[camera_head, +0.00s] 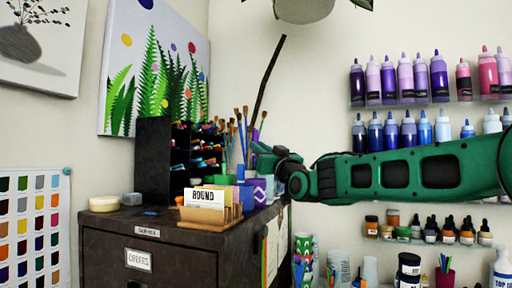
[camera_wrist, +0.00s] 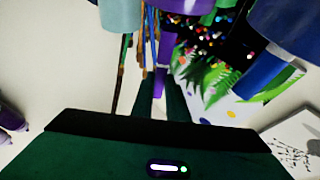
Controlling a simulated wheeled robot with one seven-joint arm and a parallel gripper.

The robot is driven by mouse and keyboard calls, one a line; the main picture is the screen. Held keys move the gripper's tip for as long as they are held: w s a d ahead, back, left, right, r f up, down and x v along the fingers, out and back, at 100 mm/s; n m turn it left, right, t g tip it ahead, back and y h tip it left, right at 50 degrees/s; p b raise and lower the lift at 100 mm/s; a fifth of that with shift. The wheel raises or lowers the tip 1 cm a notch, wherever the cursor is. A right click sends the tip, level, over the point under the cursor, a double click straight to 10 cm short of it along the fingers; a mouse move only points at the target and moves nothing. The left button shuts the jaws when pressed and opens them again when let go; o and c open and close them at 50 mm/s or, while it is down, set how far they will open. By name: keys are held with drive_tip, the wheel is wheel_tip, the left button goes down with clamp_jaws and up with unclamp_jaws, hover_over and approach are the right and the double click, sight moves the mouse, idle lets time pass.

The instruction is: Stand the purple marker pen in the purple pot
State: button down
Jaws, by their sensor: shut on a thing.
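My gripper (camera_wrist: 160,100) is shut on the purple marker pen (camera_wrist: 160,82), which shows between the two dark green fingers in the wrist view. In the head view my gripper (camera_head: 264,160) reaches in from the right over the cabinet top, among the pots and brushes. A purple pot with a white mark (camera_head: 258,190) stands on the cabinet below my gripper. The pen's lower end is hidden in the head view.
The dark cabinet (camera_head: 170,262) bears a card holder marked ROUND (camera_head: 208,222), a black marker rack (camera_head: 152,160) and several paintbrushes (camera_head: 238,130) close to my gripper. Shelves of bottles (camera_head: 438,78) hang on the right.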

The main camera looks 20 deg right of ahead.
wheel_tip(320, 180, down, 8)
drive_tip(key=shift+r, duration=0.15)
idle(0.8)
drive_tip(key=c, duration=1.7)
unclamp_jaws()
drive_tip(key=shift+o, duration=0.2)
drive_tip(key=shift+s, duration=0.1)
drive_tip(key=v, duration=1)
drive_tip(key=shift+s, duration=0.25)
